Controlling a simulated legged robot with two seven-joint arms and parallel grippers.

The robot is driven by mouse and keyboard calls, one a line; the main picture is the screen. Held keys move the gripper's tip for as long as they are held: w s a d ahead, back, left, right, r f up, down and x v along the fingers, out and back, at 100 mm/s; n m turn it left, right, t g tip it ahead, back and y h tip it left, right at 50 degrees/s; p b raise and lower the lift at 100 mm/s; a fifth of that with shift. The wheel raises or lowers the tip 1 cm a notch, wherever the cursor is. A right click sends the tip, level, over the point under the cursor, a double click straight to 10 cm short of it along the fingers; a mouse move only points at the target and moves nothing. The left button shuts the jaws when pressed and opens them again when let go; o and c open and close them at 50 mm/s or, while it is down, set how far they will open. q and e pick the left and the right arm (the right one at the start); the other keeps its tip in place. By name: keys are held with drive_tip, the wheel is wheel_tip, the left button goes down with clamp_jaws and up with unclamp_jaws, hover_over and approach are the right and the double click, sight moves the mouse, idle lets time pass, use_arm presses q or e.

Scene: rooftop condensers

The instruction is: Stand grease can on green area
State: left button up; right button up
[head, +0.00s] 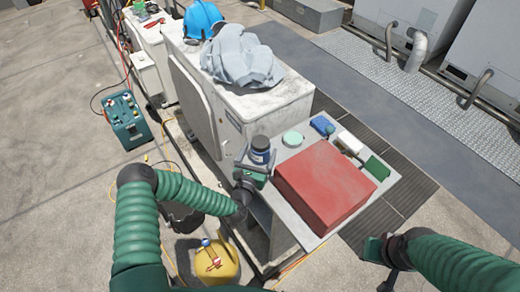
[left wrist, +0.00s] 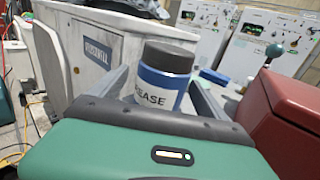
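The grease can (head: 260,151), dark-lidded with a blue and white label, is upright at the left corner of the grey work surface (head: 299,231). My left gripper (head: 257,162) has its fingers on both sides of the can; they look closed on it. In the left wrist view the can (left wrist: 160,85) fills the gap between the fingers, its lower part hidden by the gripper body. I cannot tell whether its base touches the surface. A round pale-green patch (head: 293,138) lies just right of the can. My right gripper (head: 382,252) is low at right, its fingers unclear.
A red box (head: 325,185) covers much of the surface. A blue item (head: 322,126), a white item (head: 350,143) and a dark green piece (head: 377,168) lie behind it. A condenser (head: 275,105) with a grey cloth (head: 241,57) stands behind the can.

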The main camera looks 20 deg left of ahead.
use_arm(q)
drive_tip(key=shift+d, duration=0.1)
drive_tip(key=c, duration=1.7)
drive_tip(key=shift+r, duration=0.2)
clamp_jaws()
